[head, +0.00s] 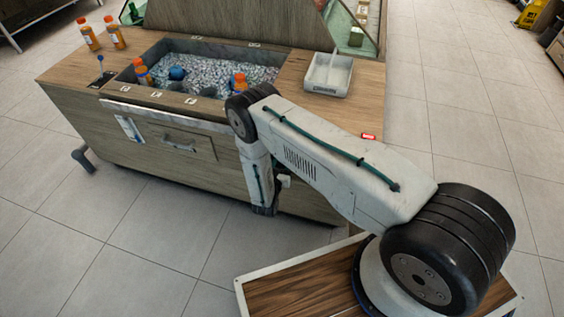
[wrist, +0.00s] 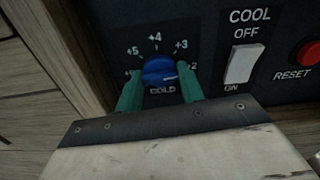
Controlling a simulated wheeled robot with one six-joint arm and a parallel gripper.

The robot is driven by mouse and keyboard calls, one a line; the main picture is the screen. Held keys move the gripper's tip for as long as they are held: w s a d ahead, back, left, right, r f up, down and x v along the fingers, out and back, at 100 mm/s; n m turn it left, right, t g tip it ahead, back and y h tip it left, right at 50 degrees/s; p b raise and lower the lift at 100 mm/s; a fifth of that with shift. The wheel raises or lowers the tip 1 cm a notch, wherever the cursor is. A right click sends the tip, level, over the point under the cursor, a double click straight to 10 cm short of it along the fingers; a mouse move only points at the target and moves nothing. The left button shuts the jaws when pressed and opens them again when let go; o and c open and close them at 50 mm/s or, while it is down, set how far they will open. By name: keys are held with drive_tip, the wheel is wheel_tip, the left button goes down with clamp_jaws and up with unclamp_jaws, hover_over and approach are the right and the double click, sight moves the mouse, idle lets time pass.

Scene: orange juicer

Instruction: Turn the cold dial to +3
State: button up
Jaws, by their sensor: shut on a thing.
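The cold dial (wrist: 158,67) is a round blue knob on a dark panel in the wrist view, above the word COLD. Its scale shows +5 at upper left, +4 at top, +3 at upper right and +2 at right. A small white mark low on the knob's face points right, near or just below +2; its exact setting is hard to tell. My gripper (wrist: 160,88) has green fingers on the knob's left and right sides, shut on it. In the head view the dial and fingers are hidden; my arm reaches down at the counter's front side.
Right of the dial are a white COOL switch (wrist: 241,64) and a red RESET button (wrist: 308,53). The wooden counter (head: 300,105) holds an ice bin (head: 210,72), orange bottles (head: 88,37) and a white tray (head: 328,75). Tiled floor around it is open.

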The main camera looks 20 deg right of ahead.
drive_tip(key=n, duration=0.3)
drive_tip(key=shift+n, duration=2.3)
drive_tip(key=o, duration=1)
drive_tip(key=shift+a, duration=0.1)
drive_tip(key=v, duration=0.7)
drive_tip(key=shift+s+a, duration=0.25)
drive_tip(key=shift+s, duration=0.05)
